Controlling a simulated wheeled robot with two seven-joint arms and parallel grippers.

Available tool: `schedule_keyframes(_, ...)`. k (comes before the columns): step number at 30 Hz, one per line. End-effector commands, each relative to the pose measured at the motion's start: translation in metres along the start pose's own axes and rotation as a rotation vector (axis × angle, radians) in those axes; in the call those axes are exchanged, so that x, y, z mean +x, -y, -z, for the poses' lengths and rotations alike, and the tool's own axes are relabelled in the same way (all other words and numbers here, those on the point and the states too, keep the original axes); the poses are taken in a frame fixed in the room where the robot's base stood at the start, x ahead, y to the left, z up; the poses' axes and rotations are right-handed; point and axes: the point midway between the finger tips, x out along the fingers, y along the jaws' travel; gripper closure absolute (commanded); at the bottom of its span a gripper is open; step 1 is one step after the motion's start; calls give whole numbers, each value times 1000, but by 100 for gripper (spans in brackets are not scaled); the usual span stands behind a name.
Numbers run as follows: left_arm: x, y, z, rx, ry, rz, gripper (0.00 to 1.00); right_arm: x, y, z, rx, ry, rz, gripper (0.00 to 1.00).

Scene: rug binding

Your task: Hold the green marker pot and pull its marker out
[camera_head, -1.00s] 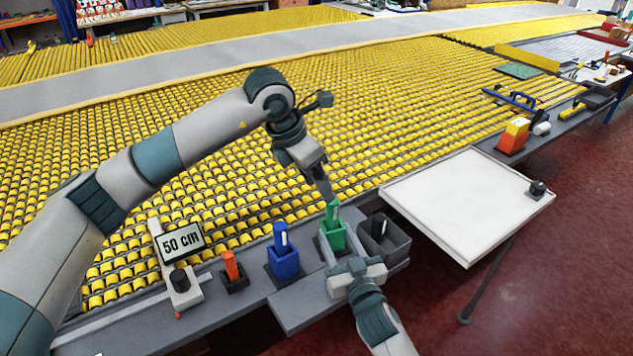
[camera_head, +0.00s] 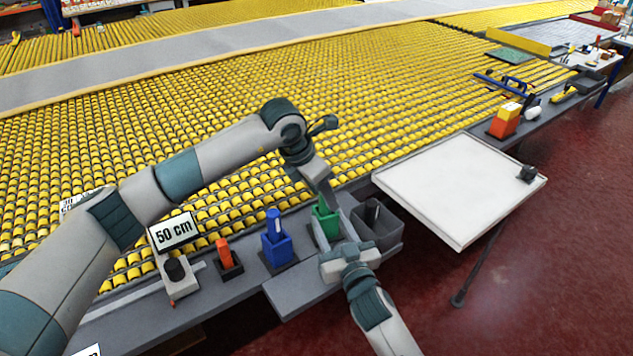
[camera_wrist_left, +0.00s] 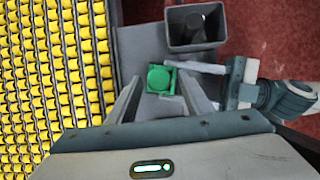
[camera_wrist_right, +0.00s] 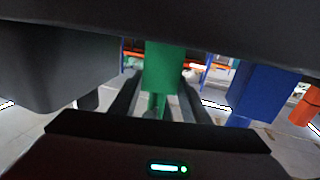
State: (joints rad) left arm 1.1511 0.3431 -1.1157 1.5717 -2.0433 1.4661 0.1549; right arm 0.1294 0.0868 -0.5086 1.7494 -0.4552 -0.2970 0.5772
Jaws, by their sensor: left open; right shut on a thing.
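The green marker pot (camera_head: 325,230) stands at the table edge, beside a grey bin. Its green marker (camera_head: 321,207) stands upright in it. In the left wrist view the marker's round top (camera_wrist_left: 159,78) shows from above, between the fingers. My left gripper (camera_head: 327,197) points down at the marker from above, open, with a finger on each side and nothing gripped. My right gripper (camera_head: 335,236) comes from the front and is shut on the green pot. In the right wrist view the pot (camera_wrist_right: 164,66) sits between its fingers.
A blue pot (camera_head: 276,250) with a blue marker and an orange marker in a dark holder (camera_head: 231,271) stand to the left, near a "50 cm" sign (camera_head: 174,233). The grey bin (camera_head: 388,241) stands close right, holding a dark item. A white board (camera_head: 460,190) lies farther right.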

Motion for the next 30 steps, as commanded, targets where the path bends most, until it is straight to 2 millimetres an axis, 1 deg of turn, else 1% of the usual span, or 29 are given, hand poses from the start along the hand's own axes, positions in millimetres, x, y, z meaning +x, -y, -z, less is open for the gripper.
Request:
schedule_keyframes(1, 7, 1, 0, 0, -1, 2, 54, 0, 0, -2, 0, 4, -1, 87)
schedule_keyframes(3, 13, 1, 0, 0, 0, 2, 54, 0, 0, -2, 0, 4, -1, 87)
schedule_keyframes(6, 20, 0, 0, -1, 0, 1, 54, 0, 0, -2, 0, 4, -1, 87)
schedule_keyframes(10, 25, 0, 0, 0, 0, 0, 54, 0, 0, -2, 0, 4, -1, 87)
schedule_keyframes(18, 25, 0, 0, 0, 0, 0, 54, 0, 0, -2, 0, 4, -1, 87)
schedule_keyframes(19, 25, 0, 0, 0, 0, 0, 59, 0, 0, -2, 0, 4, -1, 87)
schedule_keyframes(20, 25, 0, 0, 0, 0, 0, 66, 0, 0, -2, 0, 4, -1, 87)
schedule_keyframes(21, 25, 0, 0, 0, 0, 0, 75, 0, 0, -2, 0, 4, -1, 87)
schedule_keyframes(24, 25, 0, 0, 0, 0, 0, 98, 0, 0, -2, 0, 4, -1, 87)
schedule_keyframes(25, 25, 0, 0, 0, 0, 0, 98, 0, 0, -2, 0, 4, -1, 87)
schedule_keyframes(26, 25, 0, 0, 0, 0, 0, 79, 0, 0, -2, 0, 4, -1, 87)
schedule_keyframes(27, 25, 0, 0, 0, 1, 0, 88, 0, 0, -2, 0, 4, -1, 87)
schedule_keyframes(28, 25, 0, 0, 0, 1, 0, 96, 0, 0, -2, 0, 4, -1, 87)
schedule_keyframes(29, 25, 0, 0, 0, 1, 0, 100, 0, 0, -2, 0, 4, -1, 87)
schedule_keyframes(30, 25, 0, 0, 0, 1, 0, 100, 0, 0, -2, 0, 4, -1, 87)
